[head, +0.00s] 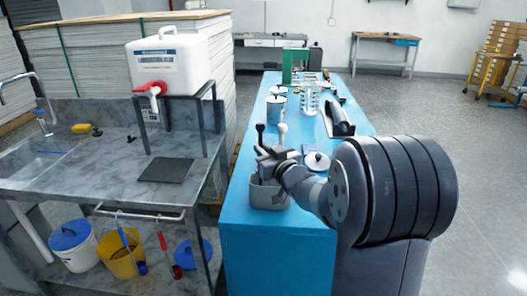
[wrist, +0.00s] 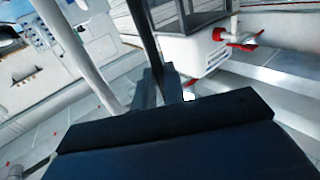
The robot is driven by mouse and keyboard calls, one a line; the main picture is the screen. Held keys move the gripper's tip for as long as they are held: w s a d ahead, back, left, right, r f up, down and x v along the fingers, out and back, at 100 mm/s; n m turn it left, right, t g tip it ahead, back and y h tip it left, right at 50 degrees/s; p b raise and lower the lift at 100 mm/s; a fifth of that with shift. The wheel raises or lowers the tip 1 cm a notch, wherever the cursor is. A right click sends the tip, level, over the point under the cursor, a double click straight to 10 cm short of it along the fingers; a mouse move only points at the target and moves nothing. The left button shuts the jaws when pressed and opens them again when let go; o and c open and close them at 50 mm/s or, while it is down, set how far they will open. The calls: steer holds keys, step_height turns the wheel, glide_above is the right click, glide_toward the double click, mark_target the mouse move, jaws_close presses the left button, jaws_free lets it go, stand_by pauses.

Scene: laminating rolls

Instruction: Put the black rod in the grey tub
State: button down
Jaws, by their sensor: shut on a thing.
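The grey tub (head: 268,195) stands at the near left edge of the blue bench. My gripper (head: 268,158) is over the tub's rim, partly hiding its mouth. The gripper is shut on the black rod (head: 260,133), whose dark knobbed top sticks up above the jaws. In the wrist view the black rod (wrist: 145,35) rises from between the fingertips (wrist: 162,88). A white rod (head: 282,132) stands just right of the black one, and it shows left of it in the wrist view (wrist: 82,58). The black rod's lower end is hidden, so I cannot tell whether it is inside the tub.
A sink counter (head: 100,155) with a white canister (head: 168,62) stands left, across a narrow gap.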

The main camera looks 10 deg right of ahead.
steer(key=shift+f, duration=0.15)
steer(key=c, duration=1.5)
jaws_free()
steer(key=v, duration=1.2)
steer(key=shift+r, duration=0.2)
